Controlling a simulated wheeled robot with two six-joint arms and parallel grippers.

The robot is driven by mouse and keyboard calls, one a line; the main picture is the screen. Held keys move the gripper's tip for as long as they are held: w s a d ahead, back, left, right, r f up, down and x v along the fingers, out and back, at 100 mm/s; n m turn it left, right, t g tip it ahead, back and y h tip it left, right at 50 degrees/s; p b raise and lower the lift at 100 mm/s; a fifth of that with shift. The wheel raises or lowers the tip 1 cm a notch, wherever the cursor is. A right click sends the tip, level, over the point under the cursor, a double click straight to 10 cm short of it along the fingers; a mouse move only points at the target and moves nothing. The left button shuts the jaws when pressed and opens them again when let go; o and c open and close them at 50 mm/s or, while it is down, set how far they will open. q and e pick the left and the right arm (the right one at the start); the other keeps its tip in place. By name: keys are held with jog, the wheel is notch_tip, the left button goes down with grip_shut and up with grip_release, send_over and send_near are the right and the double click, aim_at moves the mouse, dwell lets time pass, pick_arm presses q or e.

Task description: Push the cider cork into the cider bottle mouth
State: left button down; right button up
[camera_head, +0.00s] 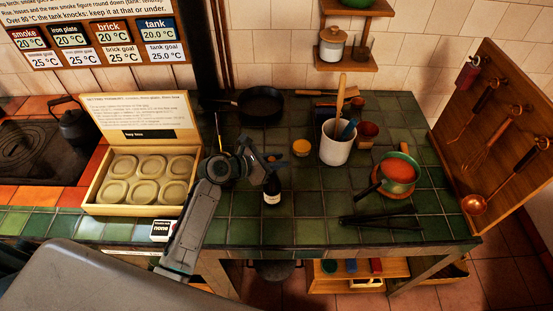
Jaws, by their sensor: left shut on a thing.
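The dark cider bottle (272,190) with a pale label stands upright on the green tiled top, left of the white crock. My left gripper (268,163) comes in from the left and is right at the bottle's top, with its fingers over the neck. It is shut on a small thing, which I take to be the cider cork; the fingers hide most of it. The bottle mouth is hidden too, so I cannot tell whether the cork touches it. My right gripper is not in view.
A box of round pale pieces (88,197) stands left of my arm. Tiles before the bottle are clear.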

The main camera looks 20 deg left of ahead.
pick_arm(q)
jog(key=shift+f, duration=0.2)
jog(key=shift+r, duration=0.15)
dwell(0.6)
jog(key=c, duration=0.9)
grip_release()
jog(key=shift+r, duration=0.1)
jog(key=shift+c, duration=0.2)
jog(key=shift+s+a+p, duration=0.1)
jog(key=shift+a+p, duration=0.05)
jog(key=shift+p, duration=0.15)
jog(key=shift+v, duration=1.9)
jog(key=shift+s+a+r, duration=0.15)
